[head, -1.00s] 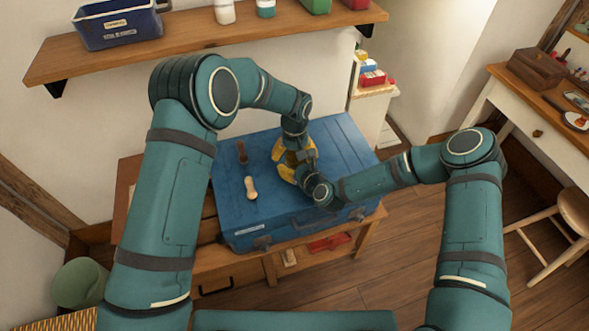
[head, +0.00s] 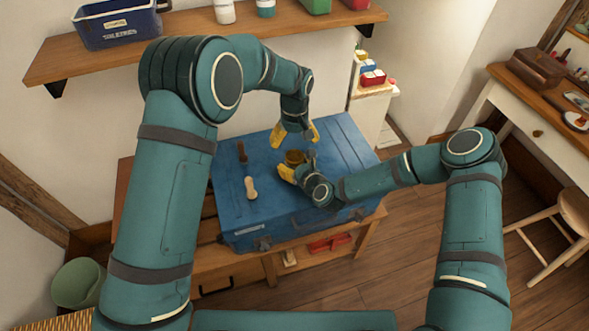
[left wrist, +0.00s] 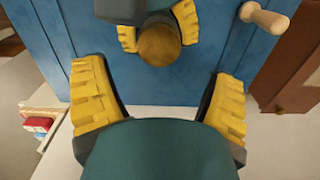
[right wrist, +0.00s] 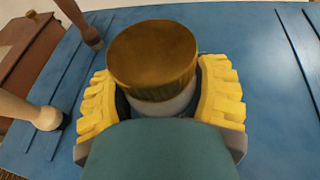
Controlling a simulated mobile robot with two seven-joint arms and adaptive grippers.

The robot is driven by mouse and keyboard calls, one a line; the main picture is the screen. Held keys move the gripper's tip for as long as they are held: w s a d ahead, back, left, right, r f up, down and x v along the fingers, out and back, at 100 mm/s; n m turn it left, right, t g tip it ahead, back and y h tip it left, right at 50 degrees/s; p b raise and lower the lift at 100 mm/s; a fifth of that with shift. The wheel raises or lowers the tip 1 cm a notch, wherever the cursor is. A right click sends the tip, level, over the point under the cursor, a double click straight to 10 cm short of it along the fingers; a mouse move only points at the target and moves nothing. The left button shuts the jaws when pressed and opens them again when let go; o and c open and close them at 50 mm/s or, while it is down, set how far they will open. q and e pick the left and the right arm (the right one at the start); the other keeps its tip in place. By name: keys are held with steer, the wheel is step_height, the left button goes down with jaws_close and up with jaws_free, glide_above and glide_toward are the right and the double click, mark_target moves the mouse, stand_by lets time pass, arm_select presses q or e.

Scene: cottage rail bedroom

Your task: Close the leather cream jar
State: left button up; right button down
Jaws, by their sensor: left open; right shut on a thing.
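The leather cream jar (right wrist: 165,103) has a pale body and stands upright on the blue trunk. A brass-coloured lid (right wrist: 152,52) sits on its top in the right wrist view; I cannot tell whether it is fully tightened. The lid also shows in the head view (head: 294,156) and the left wrist view (left wrist: 159,45). My right gripper (head: 290,172) is shut around the jar body, one yellow finger on each side. My left gripper (head: 295,133) is open and empty, above and behind the jar, apart from the lid.
The blue trunk (head: 340,150) is the work surface. A pale-handled brush or tool (head: 251,188) and a dark-handled one (head: 242,152) are left of the jar. A wall shelf (head: 200,42) with a blue bin hangs behind. The trunk's right side is clear.

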mark_target(295, 156)
arm_select(q)
steer(key=shift+r+n, duration=0.6)
steer(key=shift+r, duration=0.1)
steer(key=shift+f, duration=4)
steer(key=shift+c, duration=0.4)
steer(key=c, duration=1.2)
steer(key=m, duration=0.3)
